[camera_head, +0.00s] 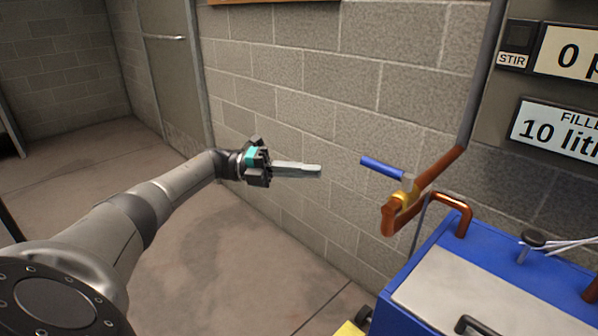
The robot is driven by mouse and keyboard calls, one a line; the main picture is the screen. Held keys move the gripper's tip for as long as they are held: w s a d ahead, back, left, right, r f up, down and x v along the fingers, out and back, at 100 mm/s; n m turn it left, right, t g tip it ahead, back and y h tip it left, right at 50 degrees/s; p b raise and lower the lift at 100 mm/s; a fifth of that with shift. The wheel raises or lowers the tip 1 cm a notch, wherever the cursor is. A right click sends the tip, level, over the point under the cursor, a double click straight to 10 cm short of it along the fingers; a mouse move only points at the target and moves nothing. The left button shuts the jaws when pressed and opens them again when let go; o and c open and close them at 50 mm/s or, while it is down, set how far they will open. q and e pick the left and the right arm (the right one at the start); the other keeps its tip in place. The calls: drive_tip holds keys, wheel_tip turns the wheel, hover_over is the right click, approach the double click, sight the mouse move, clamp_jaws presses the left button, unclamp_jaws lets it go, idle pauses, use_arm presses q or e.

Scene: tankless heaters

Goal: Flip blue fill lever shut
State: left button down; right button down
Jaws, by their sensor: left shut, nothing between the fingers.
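The blue fill lever (382,167) sits on a brass valve (406,196) on a copper pipe. The lever points left, away from the pipe, and tilts slightly up toward its free end. My left gripper (318,171) reaches in from the left and is shut and empty. Its fingertips point right toward the lever's free end, with a visible gap between them in the picture. My right gripper is not in view.
A blue tank (432,262) with a grey lid (480,289) stands at the lower right. A copper pipe (441,170) rises into a grey conduit. A sign reading "10 lit" (560,132) hangs at the right. A block wall (310,90) stands behind; floor at left is clear.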

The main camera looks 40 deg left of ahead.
use_arm(q)
drive_tip(key=shift+v, duration=0.8)
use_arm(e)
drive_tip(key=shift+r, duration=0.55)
use_arm(q)
drive_tip(key=shift+w+a, duration=0.1)
drive_tip(key=shift+w, duration=0.05)
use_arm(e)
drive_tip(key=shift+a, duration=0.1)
